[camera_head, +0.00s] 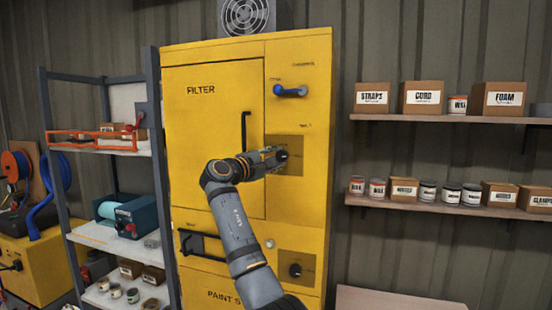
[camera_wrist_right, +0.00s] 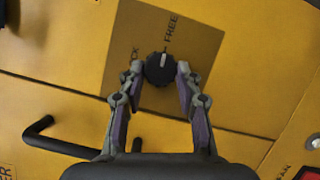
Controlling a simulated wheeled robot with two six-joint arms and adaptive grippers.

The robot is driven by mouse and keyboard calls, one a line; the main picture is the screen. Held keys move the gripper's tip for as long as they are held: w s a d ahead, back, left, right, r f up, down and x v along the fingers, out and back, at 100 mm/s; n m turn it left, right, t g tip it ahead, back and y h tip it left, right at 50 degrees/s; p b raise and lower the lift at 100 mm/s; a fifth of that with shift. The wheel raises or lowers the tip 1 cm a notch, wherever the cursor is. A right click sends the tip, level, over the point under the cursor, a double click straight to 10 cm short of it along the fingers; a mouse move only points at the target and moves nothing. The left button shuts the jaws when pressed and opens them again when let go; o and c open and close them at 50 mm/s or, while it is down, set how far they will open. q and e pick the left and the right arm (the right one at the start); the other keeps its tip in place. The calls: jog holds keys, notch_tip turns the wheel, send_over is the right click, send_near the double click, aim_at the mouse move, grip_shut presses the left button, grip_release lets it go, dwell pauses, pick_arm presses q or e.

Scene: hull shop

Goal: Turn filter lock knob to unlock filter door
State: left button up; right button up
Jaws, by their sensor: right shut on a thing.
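The yellow cabinet has a FILTER door (camera_head: 200,130) with a black bar handle (camera_head: 245,131); the door looks closed. The round black filter lock knob (camera_wrist_right: 160,68) sits on a brown plate (camera_wrist_right: 196,40) right of the door. The wrist view shows the word FREE and part of another word, ending in CK, around it. The knob's pale mark points up in that view, roughly toward FREE. My right gripper (camera_head: 279,157) is at the plate. In the wrist view its fingertips (camera_wrist_right: 158,74) are shut on the knob's two sides. My left gripper is not in view.
A blue lever (camera_head: 290,91) is above the plate, and another black knob (camera_head: 295,270) on a lower plate. A lower door handle (camera_head: 193,243) is at left. A grey rack (camera_head: 155,150) stands left; shelves (camera_head: 450,119) with boxes and cans hang right.

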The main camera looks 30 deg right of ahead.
jog(key=shift+m+g, duration=0.3)
jog(key=shift+m, duration=0.2)
jog(key=o, duration=1.1)
jog(key=shift+o, duration=0.2)
jog(key=shift+a, duration=0.1)
jog(key=v, duration=1.1)
jog(key=shift+s+a+r, duration=0.15)
jog(key=shift+s+a, duration=0.15)
jog(key=shift+a, duration=0.05)
